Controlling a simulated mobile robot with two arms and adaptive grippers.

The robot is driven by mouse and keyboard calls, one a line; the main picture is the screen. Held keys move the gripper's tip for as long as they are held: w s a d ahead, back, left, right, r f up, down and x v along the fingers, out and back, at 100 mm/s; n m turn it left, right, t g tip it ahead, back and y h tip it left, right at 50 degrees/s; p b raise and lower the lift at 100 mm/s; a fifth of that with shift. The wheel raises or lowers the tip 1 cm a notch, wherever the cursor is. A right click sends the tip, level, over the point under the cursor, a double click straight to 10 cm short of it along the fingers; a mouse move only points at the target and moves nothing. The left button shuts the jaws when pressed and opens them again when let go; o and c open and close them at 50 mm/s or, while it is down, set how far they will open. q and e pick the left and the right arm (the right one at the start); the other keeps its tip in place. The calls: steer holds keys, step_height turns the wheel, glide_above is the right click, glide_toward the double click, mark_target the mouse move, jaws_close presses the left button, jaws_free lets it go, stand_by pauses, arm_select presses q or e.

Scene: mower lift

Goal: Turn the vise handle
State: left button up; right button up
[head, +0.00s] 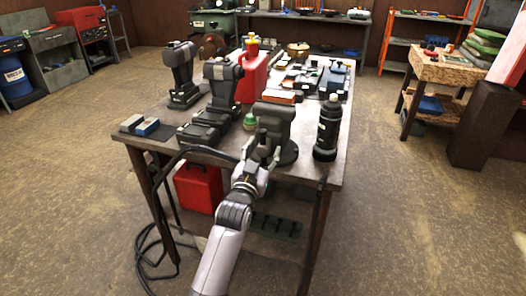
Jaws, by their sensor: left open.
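A dark grey vise (271,117) with a round base stands at the near edge of the workbench (325,172). My left gripper (262,153) reaches up from below to the near side of the vise. Its fingers are open and overlap the vise's lower front in the picture. I cannot make out the vise handle, which blends with or is hidden behind the fingers. I cannot tell whether the fingers touch it. My right gripper is out of view.
A black bottle (327,128) stands close right of the vise. A small green bottle (249,122), dark power tools (222,85) and a red can (250,75) stand left and behind. A black cable hangs at the bench's front left.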

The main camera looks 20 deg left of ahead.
arm_select(q)
steer(key=s+f, duration=0.1)
steer(key=s, duration=1.1)
steer(key=shift+f, duration=0.15)
